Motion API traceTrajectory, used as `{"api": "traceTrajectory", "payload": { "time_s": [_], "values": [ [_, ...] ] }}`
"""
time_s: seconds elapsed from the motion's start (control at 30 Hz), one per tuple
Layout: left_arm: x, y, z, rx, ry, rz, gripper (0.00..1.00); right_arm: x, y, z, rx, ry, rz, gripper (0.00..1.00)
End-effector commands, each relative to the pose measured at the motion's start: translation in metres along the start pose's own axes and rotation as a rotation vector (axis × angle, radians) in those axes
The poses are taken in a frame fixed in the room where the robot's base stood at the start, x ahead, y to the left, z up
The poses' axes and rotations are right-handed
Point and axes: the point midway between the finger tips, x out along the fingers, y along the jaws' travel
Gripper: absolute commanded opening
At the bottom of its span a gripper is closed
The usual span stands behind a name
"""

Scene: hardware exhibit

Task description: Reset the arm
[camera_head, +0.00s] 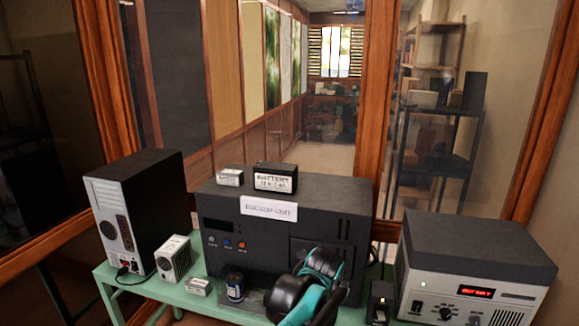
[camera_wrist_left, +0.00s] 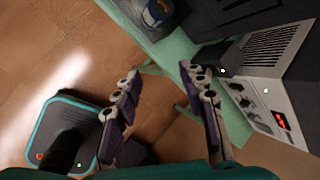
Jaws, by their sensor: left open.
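My left gripper (camera_wrist_left: 160,80) shows in the left wrist view with its two purple-padded fingers apart and nothing between them. It hangs beside the front edge of the green table (camera_wrist_left: 232,125), with floor behind the gap. A black and teal link of my arm (camera_head: 322,268) rises at the bottom middle of the head view, in front of the large black machine (camera_head: 330,200). No gripper fingers show in the head view. My right gripper is in neither view.
The table holds a tower (camera_head: 140,215) at left, a small grey box (camera_head: 174,258), a dark can (camera_head: 234,287) and a grey unit with a red display (camera_head: 475,270) at right. Two boxes (camera_head: 273,178) (camera_head: 230,177) sit on the black machine. Open floor (camera_wrist_left: 50,50) lies before the table.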

Motion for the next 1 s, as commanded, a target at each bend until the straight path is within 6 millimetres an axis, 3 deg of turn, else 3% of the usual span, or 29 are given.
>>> {"api": "traceTrajectory", "payload": {
  "time_s": [0.03,0.1,0.23,0.4,0.6,0.7,0.8,1.0],
  "values": [
    [-0.015,0.029,0.017,-0.164,-0.01,0.001,0.41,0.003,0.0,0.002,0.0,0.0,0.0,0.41],
    [-0.034,0.065,0.034,-0.402,-0.021,-0.003,0.41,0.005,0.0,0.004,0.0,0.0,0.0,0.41],
    [-0.064,0.134,0.053,-0.844,-0.042,-0.019,0.41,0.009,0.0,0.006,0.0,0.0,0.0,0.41],
    [-0.089,0.227,0.057,-1.42,-0.067,-0.058,0.41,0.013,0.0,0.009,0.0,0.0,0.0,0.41],
    [-0.096,0.314,0.04,-2.0,-0.081,-0.123,0.41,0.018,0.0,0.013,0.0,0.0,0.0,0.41],
    [-0.094,0.34,0.032,-2.187,-0.08,-0.149,0.41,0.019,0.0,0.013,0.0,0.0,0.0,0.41],
    [-0.093,0.353,0.027,-2.293,-0.079,-0.166,0.41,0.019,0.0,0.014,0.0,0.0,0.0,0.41],
    [-0.092,0.358,0.025,-2.338,-0.077,-0.174,0.41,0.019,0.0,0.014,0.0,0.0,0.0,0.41]
  ]
}}
